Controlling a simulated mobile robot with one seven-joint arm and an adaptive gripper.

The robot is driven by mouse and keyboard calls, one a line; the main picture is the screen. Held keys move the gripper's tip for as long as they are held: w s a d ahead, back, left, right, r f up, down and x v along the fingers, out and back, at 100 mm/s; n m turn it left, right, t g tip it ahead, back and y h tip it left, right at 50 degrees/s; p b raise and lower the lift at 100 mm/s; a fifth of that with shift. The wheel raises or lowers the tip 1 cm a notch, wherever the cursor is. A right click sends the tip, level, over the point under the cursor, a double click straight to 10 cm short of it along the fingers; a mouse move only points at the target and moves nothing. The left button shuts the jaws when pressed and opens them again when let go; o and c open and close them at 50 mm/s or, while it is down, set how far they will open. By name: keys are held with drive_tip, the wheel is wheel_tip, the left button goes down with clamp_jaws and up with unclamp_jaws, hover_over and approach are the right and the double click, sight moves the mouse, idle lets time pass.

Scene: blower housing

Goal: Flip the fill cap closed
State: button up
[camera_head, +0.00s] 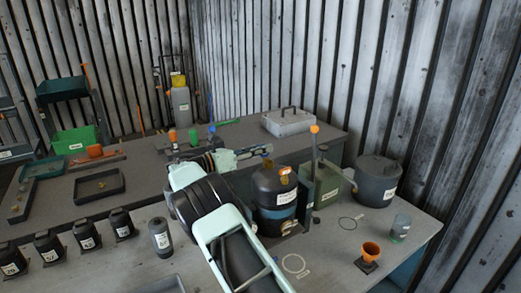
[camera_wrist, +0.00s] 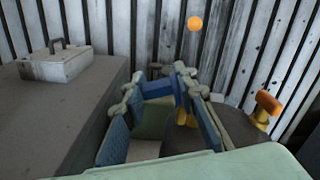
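A dark canister (camera_head: 272,191) with a white label stands on the front bench. An orange piece (camera_head: 285,171) on its top looks like the fill cap. In the wrist view an orange cap (camera_wrist: 268,102) stands raised on a yellow stem at the right, near a dark rounded top (camera_wrist: 236,124). Its hinge is too small to make out. My gripper (camera_head: 254,153) is just behind and left of the canister top in the head view. In the wrist view my gripper (camera_wrist: 157,88) has its blue-padded fingers apart, with the cap outside them to the right.
A green tank (camera_head: 325,186) with an orange-knobbed lever (camera_head: 314,130) stands right of the canister. A grey pot (camera_head: 376,181) is beyond it. An orange funnel (camera_head: 371,251) and a small grey cup (camera_head: 400,227) sit at front right. A grey case (camera_head: 287,122) lies on the rear bench.

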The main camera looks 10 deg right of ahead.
drive_tip(key=shift+w, duration=0.1)
drive_tip(key=c, duration=0.4)
drive_tip(key=shift+a, duration=0.1)
drive_tip(key=m, duration=0.1)
drive_tip(key=m+b, duration=0.1)
drive_tip(key=s+r+m+b, duration=0.1)
drive_tip(key=m, duration=0.2)
drive_tip(key=m+b, duration=0.2)
drive_tip(key=m, duration=0.1)
drive_tip(key=shift+s+d+r, duration=0.2)
drive_tip(key=shift+s+d, duration=0.15)
drive_tip(key=shift+s, duration=0.05)
drive_tip(key=m+b, duration=0.1)
drive_tip(key=s+m+b, duration=0.1)
drive_tip(key=m, duration=0.1)
drive_tip(key=m+b, duration=0.1)
drive_tip(key=b, duration=0.1)
drive_tip(key=shift+s+d, duration=0.15)
drive_tip(key=shift+d, duration=0.1)
drive_tip(key=shift+o, duration=0.3)
drive_tip(key=m+b, duration=0.2)
drive_tip(key=m, duration=0.1)
drive_tip(key=s+m+b, duration=0.1)
drive_tip(key=shift+d, duration=0.25)
drive_tip(key=shift+c, duration=0.2)
drive_tip(key=shift+s+f, duration=0.15)
drive_tip(key=shift+f, duration=0.1)
